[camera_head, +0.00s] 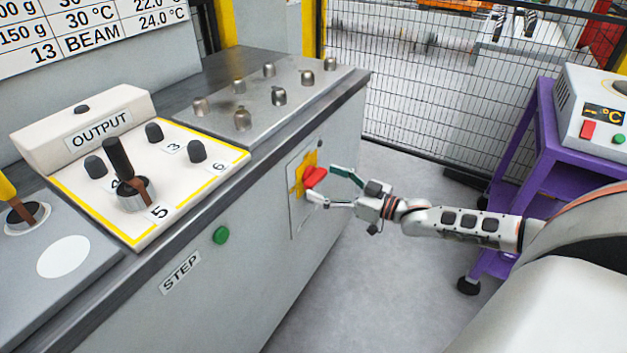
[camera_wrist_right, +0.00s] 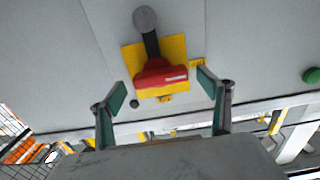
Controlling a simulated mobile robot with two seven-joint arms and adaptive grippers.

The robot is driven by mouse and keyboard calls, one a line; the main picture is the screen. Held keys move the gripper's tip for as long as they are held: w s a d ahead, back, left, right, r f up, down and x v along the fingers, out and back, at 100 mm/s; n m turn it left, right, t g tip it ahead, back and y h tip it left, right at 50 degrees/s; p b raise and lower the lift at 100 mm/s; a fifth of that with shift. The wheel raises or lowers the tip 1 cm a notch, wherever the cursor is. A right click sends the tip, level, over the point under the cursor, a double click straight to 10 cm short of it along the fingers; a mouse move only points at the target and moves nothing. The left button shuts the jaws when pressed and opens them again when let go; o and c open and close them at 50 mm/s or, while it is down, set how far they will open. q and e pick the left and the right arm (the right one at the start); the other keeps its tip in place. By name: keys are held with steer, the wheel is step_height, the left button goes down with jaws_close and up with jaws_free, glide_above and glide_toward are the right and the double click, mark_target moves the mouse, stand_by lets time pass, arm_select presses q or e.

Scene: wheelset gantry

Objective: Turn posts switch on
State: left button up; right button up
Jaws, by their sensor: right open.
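A red switch handle (camera_head: 315,177) on a yellow plate (camera_head: 299,182) is mounted on the front face of the grey console. In the right wrist view the red handle (camera_wrist_right: 160,74) sits in front of the yellow plate (camera_wrist_right: 131,58), with a dark bar and a round grey knob above it. My right gripper (camera_head: 322,186) is open at the handle, and its fingers (camera_wrist_right: 168,98) show on either side of the handle in the right wrist view. I cannot tell whether they touch it. My left gripper is not in view.
A green button (camera_head: 221,235) and a STEP label (camera_head: 180,273) are on the console front. An OUTPUT panel (camera_head: 196,208) with a black lever is on top. A purple cart (camera_head: 541,131) stands at the right, before a mesh fence (camera_head: 400,110). The floor between is clear.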

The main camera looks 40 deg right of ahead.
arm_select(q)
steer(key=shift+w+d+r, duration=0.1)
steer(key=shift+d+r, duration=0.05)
arm_select(e)
steer(key=shift+x, duration=1.5)
steer(key=c, duration=1.6)
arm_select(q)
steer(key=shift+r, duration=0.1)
arm_select(e)
steer(key=shift+a, duration=0.1)
